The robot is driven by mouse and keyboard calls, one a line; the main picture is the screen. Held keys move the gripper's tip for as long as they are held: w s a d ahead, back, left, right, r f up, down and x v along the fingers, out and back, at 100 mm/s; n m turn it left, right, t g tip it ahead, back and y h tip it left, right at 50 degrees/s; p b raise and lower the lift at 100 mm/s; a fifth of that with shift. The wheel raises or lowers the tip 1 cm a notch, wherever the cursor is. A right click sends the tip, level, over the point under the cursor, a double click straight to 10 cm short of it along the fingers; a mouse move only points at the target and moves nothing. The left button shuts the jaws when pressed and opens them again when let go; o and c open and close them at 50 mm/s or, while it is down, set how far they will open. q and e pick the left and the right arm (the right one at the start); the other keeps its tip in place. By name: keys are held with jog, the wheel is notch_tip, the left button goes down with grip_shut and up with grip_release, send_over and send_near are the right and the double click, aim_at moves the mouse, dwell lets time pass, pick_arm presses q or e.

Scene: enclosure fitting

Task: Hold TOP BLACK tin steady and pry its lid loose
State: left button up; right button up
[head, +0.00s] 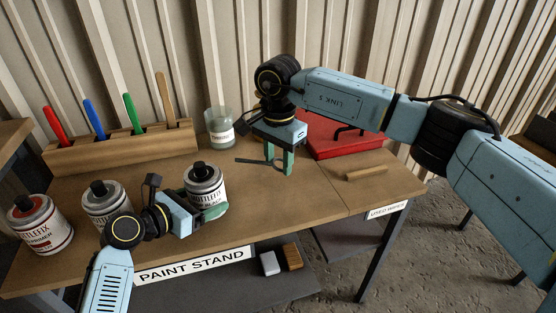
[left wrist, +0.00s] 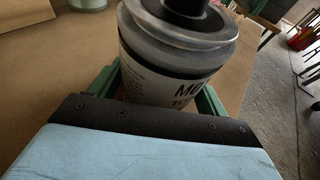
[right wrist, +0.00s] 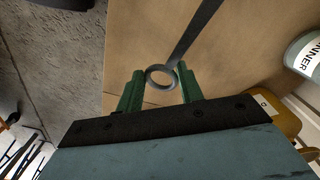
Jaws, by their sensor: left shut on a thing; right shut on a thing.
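The TOP BLACK tin (head: 205,188) stands at the front of the paint stand, a grey metal can with a white label and a black knob on its top. The tin also fills the upper left wrist view (left wrist: 165,60), its label only partly showing. Its top looks seated. My left gripper (head: 208,203) is shut around its body, one finger partly hidden. My right gripper (head: 280,161) is shut on a dark metal opener (head: 250,161), pointing down right of and behind the tin. The opener's ring (right wrist: 161,77) sits between the fingers and its bar reaches away. The opener is apart from the tin.
Two more tins (head: 104,203) (head: 40,226) stand to the left. Behind is a wooden rack (head: 120,150) with coloured handles, and a thinner jar (head: 219,128). A red box (head: 335,140) and wooden stick (head: 366,173) lie right. The middle tabletop is clear.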

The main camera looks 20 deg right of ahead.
jog(key=shift+r, duration=2.85)
pick_arm(q)
jog(key=o, duration=0.8)
jog(key=v, duration=1.1)
jog(key=shift+s+a+r, duration=0.1)
jog(key=shift+a+r, duration=0.05)
jog(key=shift+s+a, duration=0.2)
jog(key=shift+s, duration=0.05)
